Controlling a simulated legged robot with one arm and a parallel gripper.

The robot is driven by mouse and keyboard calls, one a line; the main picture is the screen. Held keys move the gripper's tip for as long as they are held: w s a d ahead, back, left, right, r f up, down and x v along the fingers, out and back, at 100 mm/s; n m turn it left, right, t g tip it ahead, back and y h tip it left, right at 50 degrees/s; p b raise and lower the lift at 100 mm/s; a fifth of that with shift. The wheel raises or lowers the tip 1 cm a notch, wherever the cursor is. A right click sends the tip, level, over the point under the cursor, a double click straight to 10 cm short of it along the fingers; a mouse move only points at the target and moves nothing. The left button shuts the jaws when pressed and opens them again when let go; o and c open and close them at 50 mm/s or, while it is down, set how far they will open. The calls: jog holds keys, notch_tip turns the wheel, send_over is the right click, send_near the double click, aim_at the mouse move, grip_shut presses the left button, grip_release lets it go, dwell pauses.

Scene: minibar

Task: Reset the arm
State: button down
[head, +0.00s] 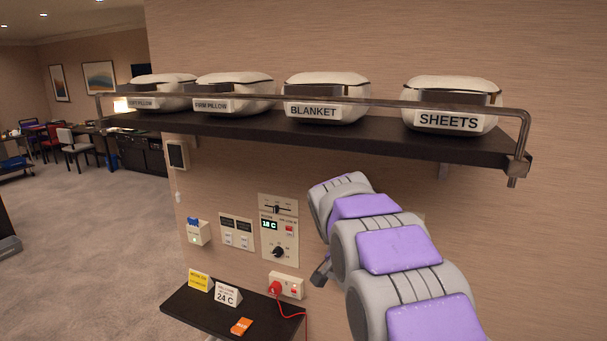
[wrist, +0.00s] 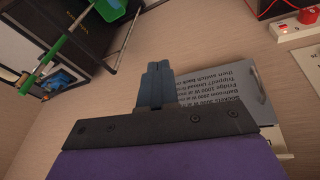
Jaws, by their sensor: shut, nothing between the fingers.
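My arm (head: 400,245), purple and grey, reaches up from the lower right of the head view in front of the wall. My gripper (head: 320,273) shows only as a small dark tip beside the arm, left of it and near the wall sockets. In the wrist view my gripper (wrist: 155,72) has its two blue-grey fingers together with nothing between them. Behind the fingers is a grey printed plate (wrist: 222,95) with lines about watts and tripping; the gripper partly covers it. I cannot tell whether the fingertips touch anything.
A dark wall shelf (head: 385,143) with a metal rail holds several labelled bins, including SHEETS (head: 448,122). Below are a thermostat panel (head: 279,235), a red plug (head: 275,288) and a small dark ledge (head: 190,309) with cards. Open carpet (head: 90,240) lies left.

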jog(key=s+f+n+g+y+b, duration=0.1)
jog(key=s+f, duration=0.3)
jog(key=s, duration=0.9)
jog(key=s+d+f+n+g+y+b, duration=0.1)
jog(key=s+f+n+b, duration=0.3)
jog(key=s, duration=1)
jog(key=s+f+n+g+y+b, duration=0.1)
jog(key=s+f, duration=0.5)
jog(key=s, duration=0.7)
jog(key=shift+s+d+f+n+b, duration=0.15)
jog(key=shift+s+f+n+b, duration=0.2)
jog(key=shift+n+b, duration=0.7)
jog(key=shift+r, duration=0.1)
